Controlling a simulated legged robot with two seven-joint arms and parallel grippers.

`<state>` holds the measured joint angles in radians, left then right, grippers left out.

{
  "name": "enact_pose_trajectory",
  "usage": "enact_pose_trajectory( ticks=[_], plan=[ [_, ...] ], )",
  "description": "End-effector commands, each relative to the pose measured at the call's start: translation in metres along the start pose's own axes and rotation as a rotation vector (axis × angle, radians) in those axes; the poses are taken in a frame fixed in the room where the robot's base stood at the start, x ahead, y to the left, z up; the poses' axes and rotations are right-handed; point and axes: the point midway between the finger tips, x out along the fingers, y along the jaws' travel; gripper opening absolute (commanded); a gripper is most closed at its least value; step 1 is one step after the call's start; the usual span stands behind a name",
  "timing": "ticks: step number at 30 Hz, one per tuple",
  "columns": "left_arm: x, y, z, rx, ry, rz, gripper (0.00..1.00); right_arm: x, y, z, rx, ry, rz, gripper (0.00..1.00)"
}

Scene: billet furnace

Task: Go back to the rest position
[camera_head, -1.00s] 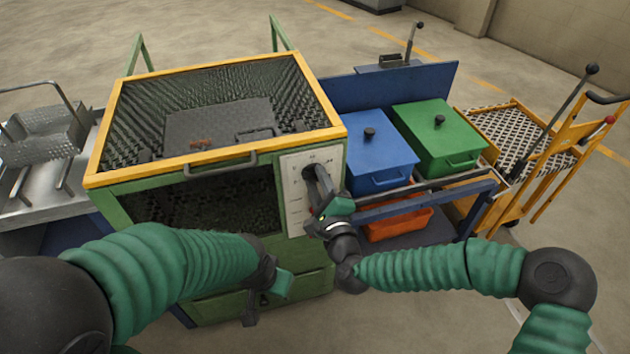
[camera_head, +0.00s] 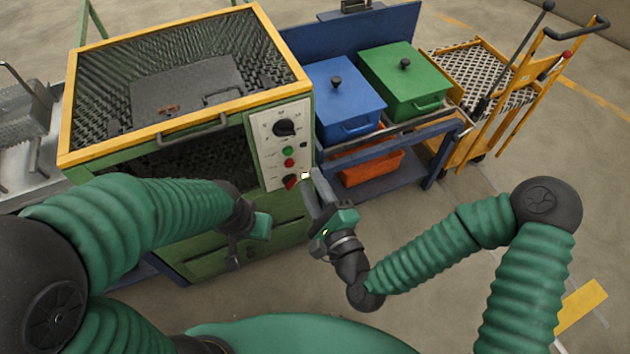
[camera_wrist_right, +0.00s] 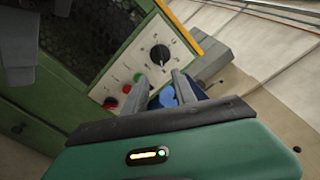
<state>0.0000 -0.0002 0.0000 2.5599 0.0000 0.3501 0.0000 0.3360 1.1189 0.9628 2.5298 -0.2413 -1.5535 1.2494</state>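My right gripper (camera_head: 314,188) hangs in front of the furnace's white control panel (camera_head: 267,143), by its lower right corner. In the right wrist view my right gripper (camera_wrist_right: 160,88) shows two fingers apart with nothing between them. The panel carries a black dial (camera_head: 285,128), a green button (camera_head: 286,151), a red button (camera_head: 289,163) and a red-and-black switch (camera_head: 290,181) near the fingertips; contact cannot be told. My left gripper (camera_head: 238,245) is low in front of the furnace's green lower front; its finger opening cannot be made out.
The furnace (camera_head: 180,138) has a yellow-rimmed mesh top. To its right, a bench holds a blue lidded box (camera_head: 345,100) and a green one (camera_head: 400,75), with an orange bin (camera_head: 370,168) below. A yellow trolley (camera_head: 480,85) stands further right. A metal table (camera_head: 30,170) is at left.

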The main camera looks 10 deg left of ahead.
Motion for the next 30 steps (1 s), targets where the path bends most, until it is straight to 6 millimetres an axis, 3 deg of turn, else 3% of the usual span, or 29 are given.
enact_pose_trajectory(
  ticks=[1,4,22,26,28,30],
  plan=[
    [-0.019,0.0,-0.005,0.0,0.001,0.0,0.36,-0.005,-0.008,0.006,0.003,0.0,0.006,0.33],
    [-0.027,0.0,-0.006,0.0,0.0,0.0,0.36,-0.012,-0.005,0.004,0.002,0.0,0.004,0.33],
    [-0.027,0.0,-0.006,0.0,-0.001,0.0,0.36,-0.015,0.004,0.001,-0.037,-0.008,0.027,0.33],
    [-0.027,0.0,-0.006,0.0,0.0,0.0,0.36,-0.019,0.038,-0.015,-0.345,-0.045,0.23,0.33],
    [-0.027,0.0,-0.006,0.0,0.0,0.0,0.36,-0.031,0.059,-0.045,-0.622,-0.065,0.421,0.33],
    [-0.027,0.0,-0.006,0.0,0.0,0.0,0.36,-0.053,0.066,-0.088,-0.893,-0.072,0.633,0.33]
  ],
)
